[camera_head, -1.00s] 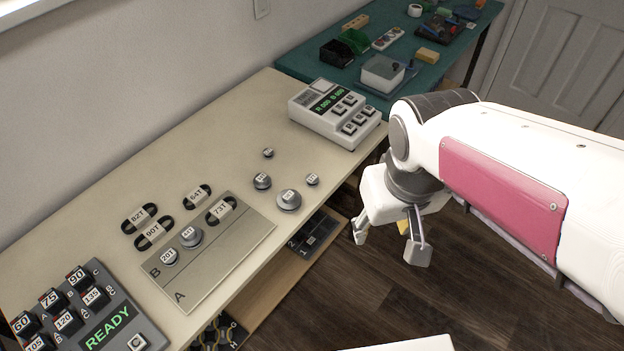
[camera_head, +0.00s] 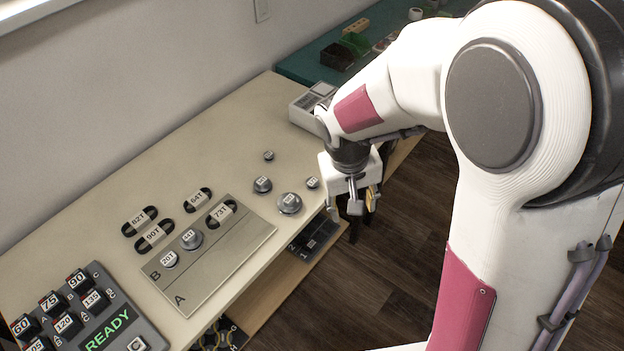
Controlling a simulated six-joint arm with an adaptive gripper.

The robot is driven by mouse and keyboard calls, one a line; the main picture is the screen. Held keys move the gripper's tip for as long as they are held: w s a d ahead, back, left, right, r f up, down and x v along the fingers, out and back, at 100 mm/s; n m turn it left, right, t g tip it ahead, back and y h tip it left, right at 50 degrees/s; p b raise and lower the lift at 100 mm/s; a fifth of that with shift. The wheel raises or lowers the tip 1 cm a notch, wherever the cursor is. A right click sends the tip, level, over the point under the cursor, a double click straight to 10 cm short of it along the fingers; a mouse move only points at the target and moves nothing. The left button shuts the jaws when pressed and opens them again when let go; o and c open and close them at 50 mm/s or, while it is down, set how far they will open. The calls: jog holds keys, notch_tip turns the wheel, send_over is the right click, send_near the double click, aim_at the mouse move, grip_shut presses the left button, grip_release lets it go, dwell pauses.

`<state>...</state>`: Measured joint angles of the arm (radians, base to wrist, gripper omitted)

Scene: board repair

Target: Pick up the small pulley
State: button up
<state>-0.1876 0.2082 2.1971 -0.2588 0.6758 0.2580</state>
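Several round grey pulleys with white labels lie on the beige table. Two small ones are a far pulley (camera_head: 268,155) and a pulley near the front edge (camera_head: 312,183). A medium pulley (camera_head: 262,185) and a larger pulley (camera_head: 289,203) lie nearby. Two more, one marked 20T (camera_head: 170,258) and one marked 44T (camera_head: 191,238), sit on the metal plate. My gripper (camera_head: 352,206) points down with its fingers apart, just right of the near small pulley and beyond the table's front edge. I see nothing held; the labels on the small pulleys are too small to read.
Four-label belt group aside, the belt marked 73T (camera_head: 221,212) overlaps the metal plate (camera_head: 215,270). A READY panel (camera_head: 118,318) is at front left. An open shelf (camera_head: 270,300) lies below the table edge.

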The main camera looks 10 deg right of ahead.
jog(key=w+a+f+t, duration=0.1)
jog(key=w+a+f, duration=0.2)
jog(key=w+f, duration=0.7)
jog(key=m+t, duration=0.2)
send_near(313, 184)
jog(key=shift+s+d+f+y, duration=0.3)
jog(key=shift+s+d+f, duration=0.25)
jog(key=shift+f, duration=0.1)
jog(key=shift+w+a+r+m, duration=0.15)
jog(key=shift+w+a+m, duration=0.3)
jog(key=shift+m, duration=0.15)
jog(key=shift+x, duration=1.35)
jog(key=shift+w, duration=0.1)
